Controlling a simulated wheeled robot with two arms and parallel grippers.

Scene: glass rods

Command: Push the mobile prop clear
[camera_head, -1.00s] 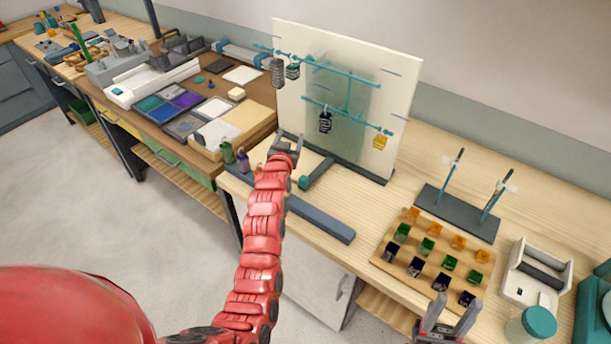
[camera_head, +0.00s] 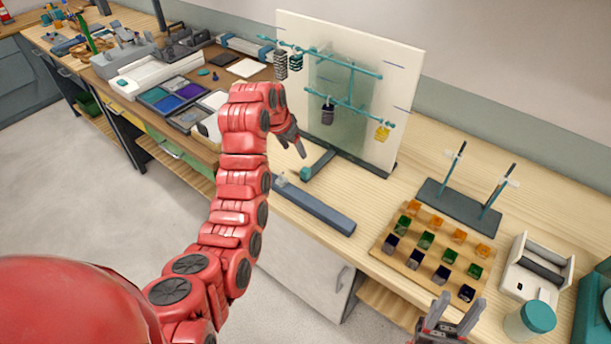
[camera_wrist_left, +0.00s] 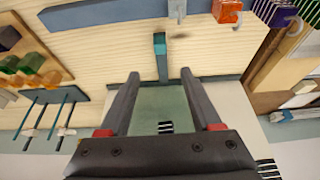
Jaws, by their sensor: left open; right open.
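The prop (camera_head: 320,163) is a dark bar with a teal end block, low on the table in front of the white panel. In the left wrist view the prop's teal end (camera_wrist_left: 160,42) lies ahead of the fingers, between their lines, apart from both. The teal mobile (camera_head: 350,108) hangs before the panel on two tilted beams. Dark striped weights (camera_head: 281,66), a black weight (camera_head: 327,113) and a yellow weight (camera_head: 382,133) hang from it. My left gripper (camera_head: 300,150) is open and empty, angled down just above the prop. My right gripper (camera_head: 458,302) is open at the lower right.
A long slate-blue bar (camera_head: 316,207) lies near the table's front edge. A wooden tray (camera_head: 385,232) of coloured cubes and a dark stand (camera_head: 460,205) with upright rods are to the right. Bare wood lies between the slate-blue bar and the cube tray.

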